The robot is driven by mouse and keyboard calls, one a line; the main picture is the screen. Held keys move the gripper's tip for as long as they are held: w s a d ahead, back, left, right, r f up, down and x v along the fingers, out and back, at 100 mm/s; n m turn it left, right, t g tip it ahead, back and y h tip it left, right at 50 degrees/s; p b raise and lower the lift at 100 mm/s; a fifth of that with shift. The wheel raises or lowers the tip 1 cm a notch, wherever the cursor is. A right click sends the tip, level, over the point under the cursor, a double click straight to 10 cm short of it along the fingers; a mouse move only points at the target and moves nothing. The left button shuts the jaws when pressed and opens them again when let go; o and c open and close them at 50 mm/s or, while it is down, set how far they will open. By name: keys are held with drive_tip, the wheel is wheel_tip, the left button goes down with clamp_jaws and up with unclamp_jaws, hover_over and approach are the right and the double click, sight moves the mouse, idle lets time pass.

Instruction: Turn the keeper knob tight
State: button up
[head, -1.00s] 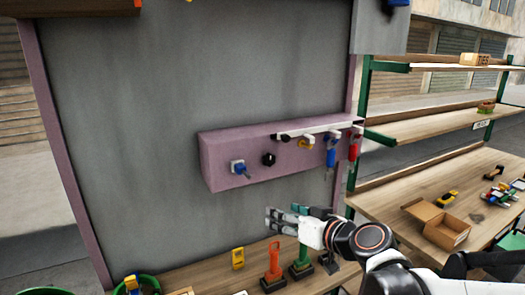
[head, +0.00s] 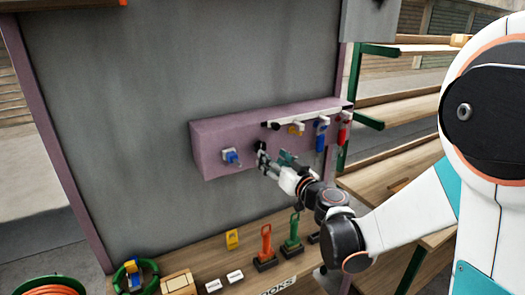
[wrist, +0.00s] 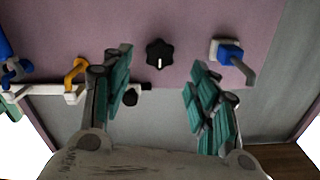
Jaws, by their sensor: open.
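The keeper knob, a black lobed knob with a pale mark (wrist: 159,54), sits on the face of the mauve box (wrist: 185,20). In the head view the black knob (head: 260,146) is partly hidden behind my gripper (head: 272,163). In the wrist view my gripper (wrist: 160,88) is open, its two teal-padded fingers standing to the left and right with the knob between and beyond their tips. The fingers do not appear to touch the knob. How far the tips are from it in depth is hard to tell.
A blue-handled switch on a pale plate (wrist: 228,52) is close to the right finger. A white rail (head: 300,118) carries yellow, blue (head: 321,134) and red (head: 343,128) hanging items. An orange-handled tool (head: 266,242) and a green-handled tool (head: 293,232) stand on the bench below.

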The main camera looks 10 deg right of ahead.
sight(260, 147)
drive_tip(key=x, duration=0.6)
drive_tip(key=shift+w+a, duration=0.15)
drive_tip(key=shift+w, duration=0.2)
drive_tip(key=c, duration=1.1)
